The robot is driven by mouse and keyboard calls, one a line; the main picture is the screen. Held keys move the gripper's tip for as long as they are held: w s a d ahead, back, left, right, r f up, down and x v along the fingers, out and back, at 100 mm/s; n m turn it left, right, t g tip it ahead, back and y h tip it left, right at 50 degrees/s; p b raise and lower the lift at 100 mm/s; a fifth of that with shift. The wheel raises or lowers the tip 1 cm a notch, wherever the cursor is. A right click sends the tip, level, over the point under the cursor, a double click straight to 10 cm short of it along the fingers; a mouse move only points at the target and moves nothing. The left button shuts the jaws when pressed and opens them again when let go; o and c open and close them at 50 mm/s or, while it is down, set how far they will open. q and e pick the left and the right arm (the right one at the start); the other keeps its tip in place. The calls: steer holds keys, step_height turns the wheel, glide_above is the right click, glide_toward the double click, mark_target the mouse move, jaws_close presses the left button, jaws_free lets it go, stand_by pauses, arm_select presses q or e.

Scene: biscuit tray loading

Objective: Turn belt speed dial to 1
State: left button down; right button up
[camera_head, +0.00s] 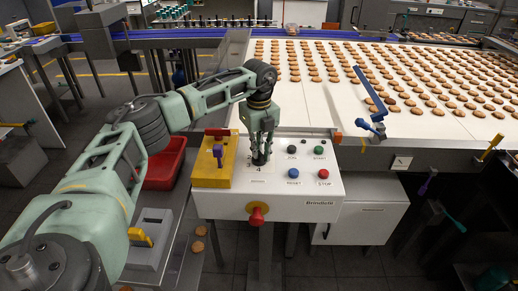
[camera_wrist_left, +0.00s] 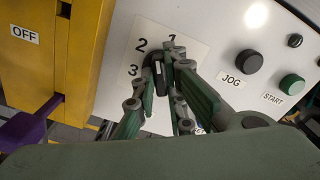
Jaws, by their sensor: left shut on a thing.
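The belt speed dial (camera_wrist_left: 160,74) is a black knob on a white control panel (camera_head: 310,205). Numbers 1, 2 and 3 show around it in the left wrist view, with 1 partly covered by my fingers. My left gripper (camera_head: 260,154) reaches down onto the panel and is shut on the dial. In the left wrist view its fingertips (camera_wrist_left: 164,66) are at the knob's two sides. The fingers hide part of the knob, and I cannot tell which number it points to. My right gripper is not in view.
Right of the dial are the JOG button (camera_wrist_left: 249,61), the START button (camera_wrist_left: 292,84), a blue RESET button (camera_head: 293,173) and a red STOP button (camera_head: 324,174). A yellow switch box (camera_head: 212,176) with a purple lever (camera_head: 217,151) stands close on the left. A red knob (camera_head: 257,214) sticks out in front.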

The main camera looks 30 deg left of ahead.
arm_select(q)
steer(key=m, duration=0.3)
steer(key=shift+w+r, duration=0.1)
steer(key=shift+r, duration=0.05)
steer(key=shift+m, duration=1.4)
steer(key=c, duration=1.8)
jaws_free()
